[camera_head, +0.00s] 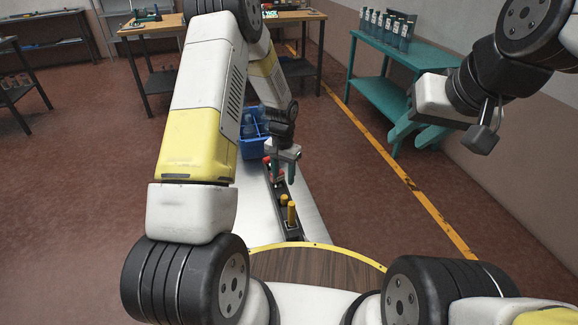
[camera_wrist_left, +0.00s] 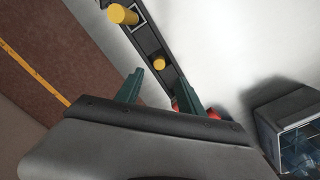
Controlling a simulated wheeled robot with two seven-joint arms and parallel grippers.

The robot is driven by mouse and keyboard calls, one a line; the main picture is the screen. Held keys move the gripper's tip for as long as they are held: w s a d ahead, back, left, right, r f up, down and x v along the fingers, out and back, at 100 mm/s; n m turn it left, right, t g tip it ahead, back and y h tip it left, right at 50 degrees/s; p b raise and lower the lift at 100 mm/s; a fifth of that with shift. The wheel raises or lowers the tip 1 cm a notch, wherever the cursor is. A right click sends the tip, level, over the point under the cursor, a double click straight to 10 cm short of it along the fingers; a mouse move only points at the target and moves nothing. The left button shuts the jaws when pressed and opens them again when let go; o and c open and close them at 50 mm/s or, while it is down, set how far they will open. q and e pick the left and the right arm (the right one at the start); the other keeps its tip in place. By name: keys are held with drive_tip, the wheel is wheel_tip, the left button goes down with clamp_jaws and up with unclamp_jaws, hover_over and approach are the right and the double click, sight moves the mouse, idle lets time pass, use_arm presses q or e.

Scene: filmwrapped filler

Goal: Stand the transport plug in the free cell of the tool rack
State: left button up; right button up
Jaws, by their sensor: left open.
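The tool rack (camera_head: 294,232) is a long dark strip on a pale bench; it also shows in the left wrist view (camera_wrist_left: 148,38). A taller yellow piece (camera_head: 291,214) stands near its close end, and a shorter yellow piece (camera_head: 284,200) is beyond it. They also show in the left wrist view as a larger yellow piece (camera_wrist_left: 123,14) and a smaller one (camera_wrist_left: 159,63). I cannot tell which piece is the transport plug. My left gripper (camera_head: 285,182) is open above the rack, its fingers hiding part of the red pieces. My right gripper (camera_head: 483,138) hangs at the upper right, away from the rack.
A teal table (camera_head: 425,57) with several bottles is at the right. The pale bench (camera_head: 255,215) is bare left of the rack.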

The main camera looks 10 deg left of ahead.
use_arm(q)
drive_tip(key=s+a+r+n+t, duration=0.1)
drive_tip(key=s+r, duration=0.3)
drive_tip(key=r, duration=0.8)
drive_tip(key=s+a+r+n+t, duration=0.15)
drive_tip(key=s+r, duration=0.25)
drive_tip(key=r, duration=0.9)
drive_tip(key=s+r+t+h, duration=0.1)
drive_tip(key=s+r+t, duration=0.1)
drive_tip(key=s+r, duration=0.3)
drive_tip(key=s+r+n+t+h, duration=0.1)
drive_tip(key=s+r, duration=0.5)
drive_tip(key=s, duration=0.8)
drive_tip(key=shift+d+t, duration=0.3)
drive_tip(key=shift+t, duration=0.05)
